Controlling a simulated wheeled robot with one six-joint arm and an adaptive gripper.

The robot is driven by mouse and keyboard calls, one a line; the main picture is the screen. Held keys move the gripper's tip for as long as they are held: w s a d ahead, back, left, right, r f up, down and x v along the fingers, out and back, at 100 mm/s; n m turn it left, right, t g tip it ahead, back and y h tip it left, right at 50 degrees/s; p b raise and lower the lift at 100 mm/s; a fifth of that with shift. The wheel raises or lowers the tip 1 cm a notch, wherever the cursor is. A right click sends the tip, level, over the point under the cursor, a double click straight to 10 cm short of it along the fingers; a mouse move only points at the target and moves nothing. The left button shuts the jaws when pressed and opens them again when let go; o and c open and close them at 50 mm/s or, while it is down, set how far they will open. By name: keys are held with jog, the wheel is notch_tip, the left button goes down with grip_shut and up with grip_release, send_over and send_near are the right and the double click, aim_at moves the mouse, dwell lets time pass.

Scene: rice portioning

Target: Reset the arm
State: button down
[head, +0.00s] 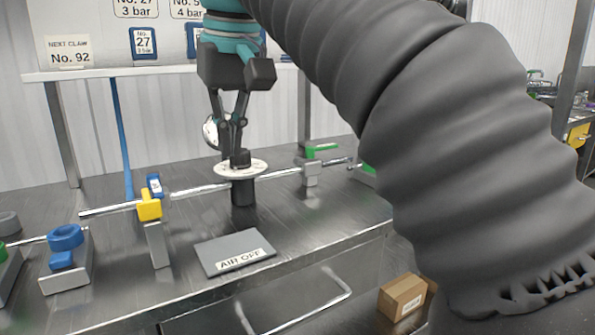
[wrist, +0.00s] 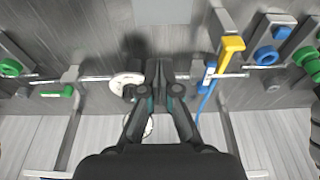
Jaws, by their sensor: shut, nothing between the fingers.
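My gripper (head: 235,152) hangs pointing down over the metal bench at the middle left of the head view. Its fingers are together with nothing between them. The tips are right above or at the black knob (head: 240,159) on a white round dial (head: 256,167) that sits on a short dark post (head: 243,193). I cannot tell whether they touch it. In the wrist view my gripper (wrist: 163,66) reaches up from the bottom centre, and the white dial (wrist: 122,84) shows just left of the fingers, partly hidden by them.
A pipe run along the bench (head: 330,220) carries a yellow-handled valve (head: 149,206), a blue tag (head: 154,185) and a green handle (head: 322,149). A blue fitting (head: 66,237) stands at left. An "AIR OFF" plate (head: 226,247) lies in front. A cardboard box (head: 401,297) is lower right.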

jog(key=s+d+f+m+t, duration=0.2)
jog(key=s+d+f+m, duration=0.1)
jog(key=d+f, duration=1.1)
jog(key=s+d+f+m, duration=0.1)
jog(key=s+d+f, duration=0.2)
jog(key=f, duration=0.3)
jog(key=s+d+f+m+h, duration=0.1)
jog(key=s+d+f, duration=0.2)
jog(key=f, duration=0.3)
jog(key=s+d+f+m+t, duration=0.1)
jog(key=s+d+f, duration=0.2)
jog(key=d+f, duration=0.2)
jog(key=shift+f, duration=0.85)
jog(key=shift+a, duration=0.1)
